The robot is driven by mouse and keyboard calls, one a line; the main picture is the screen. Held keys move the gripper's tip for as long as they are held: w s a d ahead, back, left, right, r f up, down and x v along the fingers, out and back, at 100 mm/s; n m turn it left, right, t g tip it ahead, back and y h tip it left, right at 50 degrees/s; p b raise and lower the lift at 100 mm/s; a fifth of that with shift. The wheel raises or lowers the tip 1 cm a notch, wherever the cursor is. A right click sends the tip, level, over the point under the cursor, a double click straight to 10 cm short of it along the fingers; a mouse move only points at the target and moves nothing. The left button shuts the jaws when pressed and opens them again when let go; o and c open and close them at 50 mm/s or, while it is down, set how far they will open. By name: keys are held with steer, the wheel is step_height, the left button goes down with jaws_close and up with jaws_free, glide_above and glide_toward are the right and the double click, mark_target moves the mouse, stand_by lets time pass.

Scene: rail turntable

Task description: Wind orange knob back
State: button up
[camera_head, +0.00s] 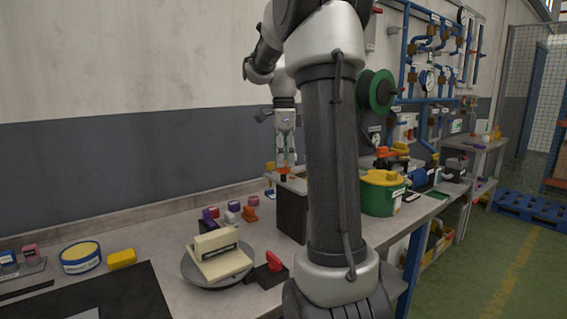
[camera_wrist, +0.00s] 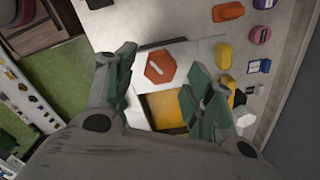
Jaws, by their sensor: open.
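The orange knob (camera_wrist: 160,66) is octagonal with a white mark on its top, and it sits on a pale plate in the wrist view. In the head view the orange knob (camera_head: 283,170) shows small, on top of a dark box, just below my fingertips. My gripper (camera_head: 285,163) points down over it. In the wrist view my gripper (camera_wrist: 158,72) has its two green-grey fingers spread, one on each side of the knob. A gap shows between the fingers and the knob. I cannot tell how far the fingertips are above it.
The dark box (camera_head: 292,215) stands on the grey bench (camera_head: 150,235). A turntable (camera_head: 215,270) bearing a cream block is nearer, with a red handle (camera_head: 273,262) beside it. A green drum (camera_head: 380,195) stands right of my arm. Several small coloured parts lie left of the box.

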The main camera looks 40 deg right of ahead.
steer(key=shift+f, duration=0.95)
steer(key=c, duration=1)
